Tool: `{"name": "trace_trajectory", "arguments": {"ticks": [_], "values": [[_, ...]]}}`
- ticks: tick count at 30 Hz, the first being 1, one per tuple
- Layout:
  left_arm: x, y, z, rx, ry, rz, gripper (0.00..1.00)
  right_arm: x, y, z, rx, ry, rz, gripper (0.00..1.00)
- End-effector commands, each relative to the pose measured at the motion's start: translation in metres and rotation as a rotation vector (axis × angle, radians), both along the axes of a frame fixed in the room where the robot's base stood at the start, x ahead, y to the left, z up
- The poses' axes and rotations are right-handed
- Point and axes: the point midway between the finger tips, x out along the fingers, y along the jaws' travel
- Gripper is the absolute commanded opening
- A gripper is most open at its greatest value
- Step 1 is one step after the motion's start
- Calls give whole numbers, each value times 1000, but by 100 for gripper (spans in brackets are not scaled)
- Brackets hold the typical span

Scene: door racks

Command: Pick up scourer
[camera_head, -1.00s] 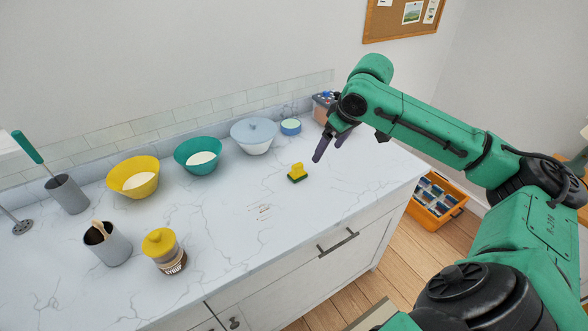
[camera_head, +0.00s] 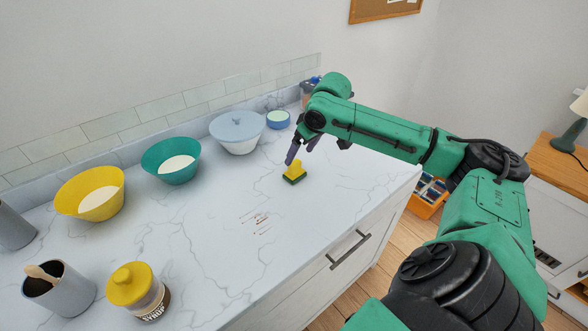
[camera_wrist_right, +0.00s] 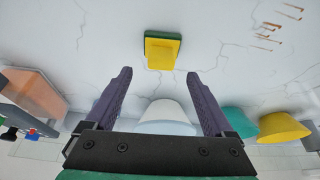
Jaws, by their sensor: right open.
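The scourer (camera_head: 294,174) is a small yellow block with a dark green base. It lies on the marble counter, right of the bowls. My right gripper (camera_head: 302,151) is open and empty, above the counter and just behind the scourer in the head view. In the right wrist view the scourer (camera_wrist_right: 162,49) lies ahead of the two purple fingers, near the line midway between them (camera_wrist_right: 160,82), and apart from both. My left gripper is not in view.
A small blue container (camera_head: 278,120) stands near the gripper. A syrup jar (camera_head: 138,291) and a grey cup (camera_head: 60,289) are front left. The counter around the scourer is clear.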

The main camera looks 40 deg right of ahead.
Motion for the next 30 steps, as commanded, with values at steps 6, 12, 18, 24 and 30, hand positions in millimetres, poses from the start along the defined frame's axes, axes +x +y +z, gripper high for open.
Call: {"name": "trace_trajectory", "arguments": {"ticks": [6,12,18,24,30], "values": [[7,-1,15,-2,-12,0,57,11,3,-26,3,2,1,88],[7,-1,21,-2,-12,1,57,23,3,-57,1,0,1,88],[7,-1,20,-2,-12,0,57,23,3,-60,-2,-1,2,88],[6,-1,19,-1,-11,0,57,23,3,-60,-2,-1,1,11],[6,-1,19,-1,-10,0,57,23,3,-59,-2,-1,1,0]]}}
